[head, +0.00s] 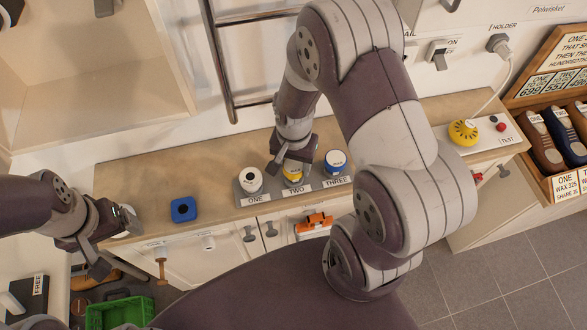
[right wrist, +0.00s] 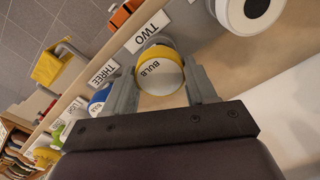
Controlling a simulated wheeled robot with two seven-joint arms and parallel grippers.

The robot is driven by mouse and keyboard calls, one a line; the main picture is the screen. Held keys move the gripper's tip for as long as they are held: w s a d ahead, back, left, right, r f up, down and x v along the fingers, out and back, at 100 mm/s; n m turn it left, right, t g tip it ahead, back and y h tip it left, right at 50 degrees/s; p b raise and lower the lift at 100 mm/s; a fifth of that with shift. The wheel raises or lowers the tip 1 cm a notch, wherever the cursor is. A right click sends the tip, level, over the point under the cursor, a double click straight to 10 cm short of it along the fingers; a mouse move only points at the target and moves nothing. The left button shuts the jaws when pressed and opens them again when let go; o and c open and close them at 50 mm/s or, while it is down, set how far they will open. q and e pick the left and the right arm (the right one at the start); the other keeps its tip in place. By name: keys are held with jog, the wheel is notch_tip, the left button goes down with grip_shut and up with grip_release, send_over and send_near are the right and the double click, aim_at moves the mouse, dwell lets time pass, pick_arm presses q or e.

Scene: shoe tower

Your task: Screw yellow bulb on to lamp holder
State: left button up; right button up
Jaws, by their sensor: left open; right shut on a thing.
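A yellow can with a white lid marked BULB (right wrist: 160,72) stands in the middle place, labelled TWO, of a grey rack on the counter; it also shows in the head view (head: 293,175). My right gripper (right wrist: 163,88) reaches down from above, shut on this can with one finger on each side. In the head view its fingers (head: 289,165) partly cover the can. A yellow round fitting (head: 463,132), possibly the lamp holder, sits on a white TEST plate at the right with a white cord. My left gripper (head: 115,243) is open and empty at the lower left.
A white-lidded can (head: 251,180) stands at ONE and a blue can (head: 335,162) at THREE, close beside the held can. A blue block (head: 184,210) lies left on the counter. A green crate (head: 120,312) is below left. Shoes (head: 545,145) fill a case at right.

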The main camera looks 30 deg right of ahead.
jog(key=shift+r, duration=0.2)
jog(key=shift+r+p, duration=1.15)
jog(key=shift+p, duration=0.1)
jog(key=shift+f, duration=0.1)
